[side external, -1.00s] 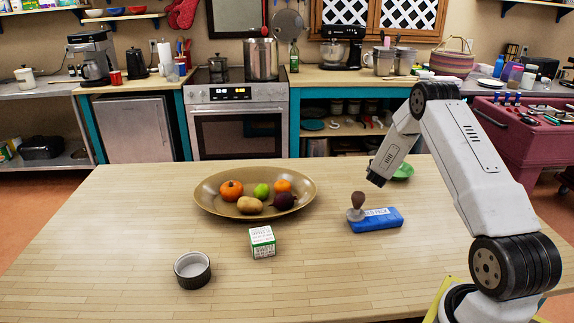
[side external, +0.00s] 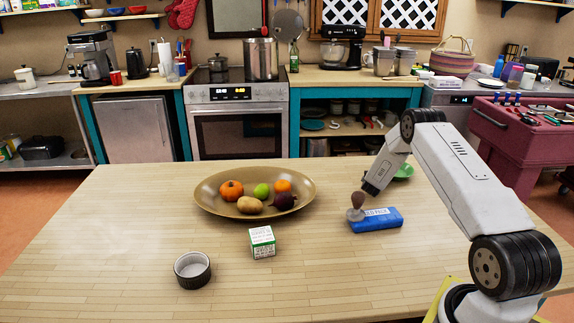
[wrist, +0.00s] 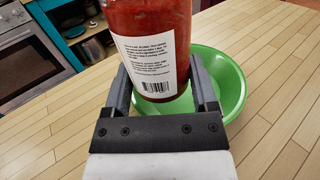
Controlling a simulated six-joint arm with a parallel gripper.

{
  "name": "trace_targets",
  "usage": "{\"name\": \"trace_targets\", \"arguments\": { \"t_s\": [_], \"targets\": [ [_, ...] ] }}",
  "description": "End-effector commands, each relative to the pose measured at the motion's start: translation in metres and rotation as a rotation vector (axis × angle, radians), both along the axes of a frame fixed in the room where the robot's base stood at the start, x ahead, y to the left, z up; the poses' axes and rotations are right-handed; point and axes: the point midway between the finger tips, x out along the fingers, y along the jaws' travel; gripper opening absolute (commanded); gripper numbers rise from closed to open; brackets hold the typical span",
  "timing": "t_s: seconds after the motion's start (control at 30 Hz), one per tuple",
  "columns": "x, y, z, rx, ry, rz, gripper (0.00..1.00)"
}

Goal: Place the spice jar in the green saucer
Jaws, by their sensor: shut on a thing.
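The spice jar (wrist: 150,40), red with a white printed label, is upright between the fingers of my gripper (wrist: 160,82) in the wrist view. My gripper is shut on it. The green saucer (wrist: 234,92) lies behind and beneath the jar in that view, with its rim showing to the right and its near side partly covered by my gripper. Whether the jar's base touches the saucer cannot be told.
A brown platter (side external: 207,200) of produce is to the left. A small box (side external: 262,242) and a dark ramekin (side external: 192,270) stand nearer.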

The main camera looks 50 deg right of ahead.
Motion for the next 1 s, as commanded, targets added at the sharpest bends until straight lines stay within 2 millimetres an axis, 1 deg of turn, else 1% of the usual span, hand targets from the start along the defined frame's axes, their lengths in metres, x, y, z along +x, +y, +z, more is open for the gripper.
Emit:
{"name": "trace_targets", "arguments": {
  "t_s": [0.13, 0.47, 1.0],
  "targets": [
    [0.000, 0.000, -0.010, -0.003, -0.002, 0.000, 0.00],
    [0.000, 0.000, -0.012, -0.004, -0.003, 0.000, 0.00],
    [0.000, 0.000, -0.026, 0.002, 0.000, 0.001, 0.00]
  ]
}}
